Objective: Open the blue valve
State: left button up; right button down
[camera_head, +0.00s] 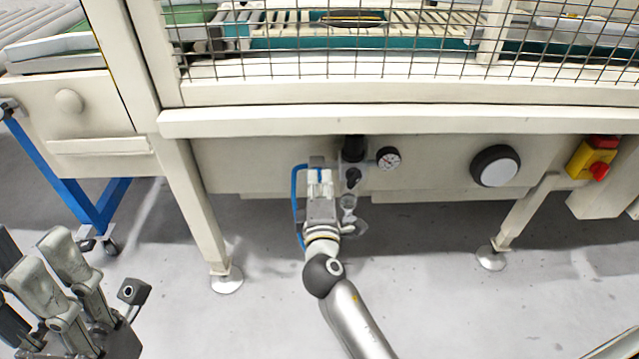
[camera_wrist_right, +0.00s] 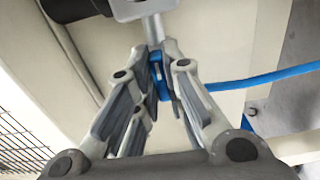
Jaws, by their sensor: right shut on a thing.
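The blue valve (camera_wrist_right: 157,70) is a small blue part below a metal fitting (camera_wrist_right: 152,28) in the right wrist view. My right gripper (camera_wrist_right: 160,85) is shut on it, with a finger on each side. In the head view my right gripper (camera_head: 320,178) is up at the beige panel under the machine, and its fingers largely hide the valve. My left gripper (camera_head: 45,258) is at the lower left of the head view, open and empty, its fingers apart, away from the machine.
A blue hose (camera_head: 295,190) curves beside my right gripper. To its right are a dark regulator (camera_head: 353,160), a pressure gauge (camera_head: 388,158), a round black-and-white part (camera_head: 495,166) and a red-and-yellow switch (camera_head: 594,160). Machine legs (camera_head: 197,210) stand on both sides.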

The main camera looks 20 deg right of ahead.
jog(key=shift+d+r, duration=0.1)
jog(key=shift+r, duration=0.05)
jog(key=c, duration=1.6)
grip_release()
jog(key=shift+o, duration=0.4)
jog(key=shift+w, duration=0.1)
jog(key=v, duration=1.2)
